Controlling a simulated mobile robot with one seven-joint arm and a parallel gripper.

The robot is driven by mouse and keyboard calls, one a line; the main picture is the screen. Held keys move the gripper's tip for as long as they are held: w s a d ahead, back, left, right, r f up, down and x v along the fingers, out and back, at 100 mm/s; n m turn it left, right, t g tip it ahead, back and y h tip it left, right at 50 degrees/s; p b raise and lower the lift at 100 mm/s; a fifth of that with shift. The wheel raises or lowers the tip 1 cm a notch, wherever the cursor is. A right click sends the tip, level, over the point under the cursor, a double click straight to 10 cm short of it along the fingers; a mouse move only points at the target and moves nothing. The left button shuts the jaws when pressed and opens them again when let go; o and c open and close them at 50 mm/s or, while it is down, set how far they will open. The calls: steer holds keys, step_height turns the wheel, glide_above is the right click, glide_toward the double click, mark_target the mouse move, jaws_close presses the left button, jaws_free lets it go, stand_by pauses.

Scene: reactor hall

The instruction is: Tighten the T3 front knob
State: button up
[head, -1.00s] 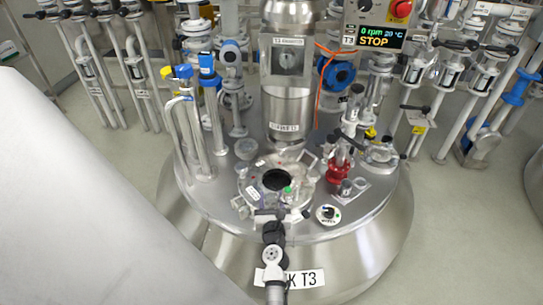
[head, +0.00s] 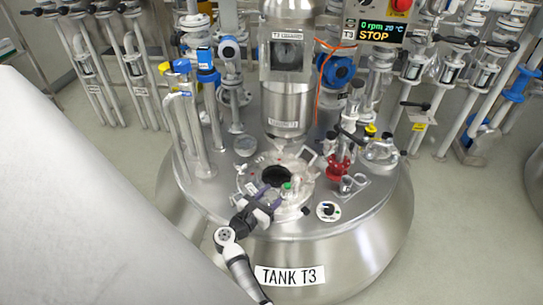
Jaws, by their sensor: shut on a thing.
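Tank T3 (head: 355,240) is a large steel vessel with a round port (head: 303,197) at the front of its top, with a dark opening. My gripper (head: 266,196) is at the front-left rim of this port, reaching in from the lower left. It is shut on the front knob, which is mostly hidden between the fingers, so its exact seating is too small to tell. A small green-topped piece (head: 287,186) stands on the port just right of my gripper.
A steel column (head: 289,110) rises behind the port. Pipes (head: 190,120) stand left of it. A display (head: 380,32) reads 0 rpm, 20 °C, STOP.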

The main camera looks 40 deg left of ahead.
steer(key=shift+m+h+b, duration=0.6)
steer(key=shift+h+b, duration=0.15)
steer(key=shift+h, duration=0.25)
steer(key=shift+r, duration=0.15)
steer(key=o, duration=1)
steer(key=shift+p, duration=0.35)
